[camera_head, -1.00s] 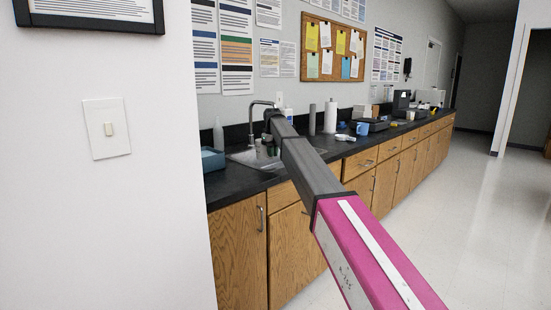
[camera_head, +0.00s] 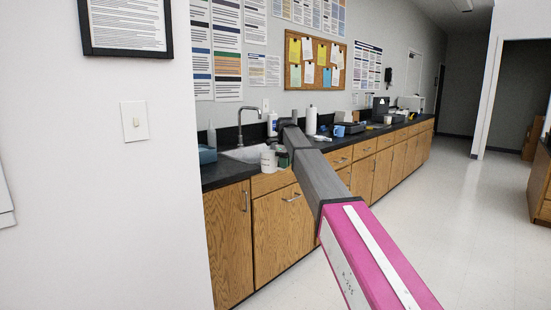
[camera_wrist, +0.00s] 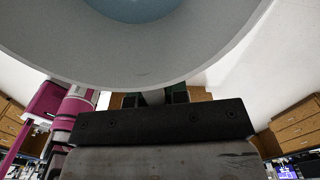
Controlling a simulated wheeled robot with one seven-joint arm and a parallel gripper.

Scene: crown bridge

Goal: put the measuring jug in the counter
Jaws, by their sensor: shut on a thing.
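The measuring jug (camera_head: 269,160) is a small pale vessel at the end of my arm in the head view. In the wrist view its large pale grey round body (camera_wrist: 60,45) fills the top, with a bluish middle. My gripper (camera_head: 281,157) is shut on the jug, just right of it. In the wrist view the fingers (camera_wrist: 154,98) meet the jug's near side and are partly hidden by the dark gripper body. The black counter (camera_head: 225,175) runs along the wall. The jug appears in front of the sink's near edge; its height over the counter is hard to tell.
The sink (camera_head: 245,153) with a tall faucet is set in the counter behind the jug. The floor (camera_head: 440,220) at right is clear.

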